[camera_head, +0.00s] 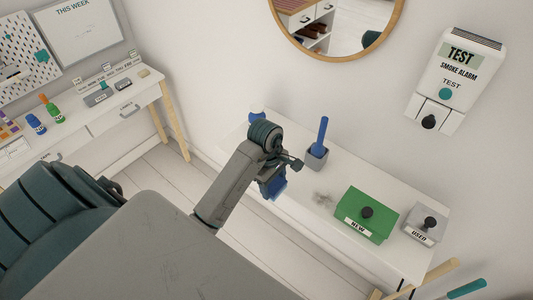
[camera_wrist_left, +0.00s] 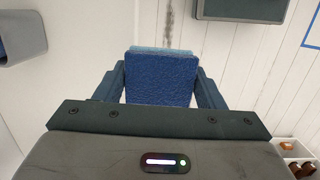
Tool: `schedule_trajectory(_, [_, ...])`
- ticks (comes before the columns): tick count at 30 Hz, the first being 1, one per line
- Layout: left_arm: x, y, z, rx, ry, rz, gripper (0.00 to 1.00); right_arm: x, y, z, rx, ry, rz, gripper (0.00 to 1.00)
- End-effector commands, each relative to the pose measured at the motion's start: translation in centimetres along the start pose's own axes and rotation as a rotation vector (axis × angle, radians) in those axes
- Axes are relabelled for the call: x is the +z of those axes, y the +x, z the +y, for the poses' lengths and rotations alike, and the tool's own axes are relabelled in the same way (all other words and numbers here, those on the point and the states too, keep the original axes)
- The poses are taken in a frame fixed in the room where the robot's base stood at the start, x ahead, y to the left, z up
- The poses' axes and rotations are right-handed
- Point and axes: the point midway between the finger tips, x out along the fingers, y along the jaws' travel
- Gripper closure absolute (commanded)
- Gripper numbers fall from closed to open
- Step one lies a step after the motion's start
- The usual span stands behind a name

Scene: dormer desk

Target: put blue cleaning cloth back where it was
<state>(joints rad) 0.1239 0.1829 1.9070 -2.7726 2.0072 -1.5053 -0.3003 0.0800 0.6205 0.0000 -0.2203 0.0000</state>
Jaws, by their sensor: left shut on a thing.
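The blue cleaning cloth (camera_wrist_left: 158,78) is between the two dark blue fingers of my left gripper (camera_wrist_left: 160,88) in the left wrist view. A lighter blue edge shows along its far side. In the head view my left gripper (camera_head: 268,178) is shut on the cloth (camera_head: 279,189), which hangs below the fingers by the front edge of the white table (camera_head: 300,206). I cannot tell its exact height over the table. My right gripper is in neither view.
On the white table stand a grey holder with a blue handle (camera_head: 317,155), a clear crumpled item (camera_head: 322,199), a green NEW box (camera_head: 364,216) and a grey USED box (camera_head: 424,226). A blue object (camera_head: 257,117) is partly behind my arm. A desk (camera_head: 95,118) stands left.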

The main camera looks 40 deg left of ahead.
Motion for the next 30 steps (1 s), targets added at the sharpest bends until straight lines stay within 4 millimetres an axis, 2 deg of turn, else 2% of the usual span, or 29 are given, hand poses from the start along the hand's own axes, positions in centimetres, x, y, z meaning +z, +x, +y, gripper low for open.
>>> schedule_trajectory(2, [0.2,0.2,-0.3,-0.011,0.004,0.0,0.55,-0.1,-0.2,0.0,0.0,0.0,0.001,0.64])
schedule_trajectory(5, [-0.9,0.6,0.7,-0.013,0.005,0.004,0.55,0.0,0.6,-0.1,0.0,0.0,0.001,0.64])
schedule_trajectory(15, [-7.1,0.9,7.4,-0.011,0.002,0.003,0.55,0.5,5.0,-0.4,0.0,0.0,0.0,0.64])
schedule_trajectory(21, [-9.8,0.7,10.4,-0.012,0.003,0.002,0.55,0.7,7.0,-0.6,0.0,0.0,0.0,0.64])
schedule_trajectory(26, [-10.6,0.5,11.2,-0.013,0.003,0.001,0.55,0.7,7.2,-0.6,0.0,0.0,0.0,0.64])
schedule_trajectory(30, [-10.8,2.1,11.1,-0.017,0.004,-0.001,0.55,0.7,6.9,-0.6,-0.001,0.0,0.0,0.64])
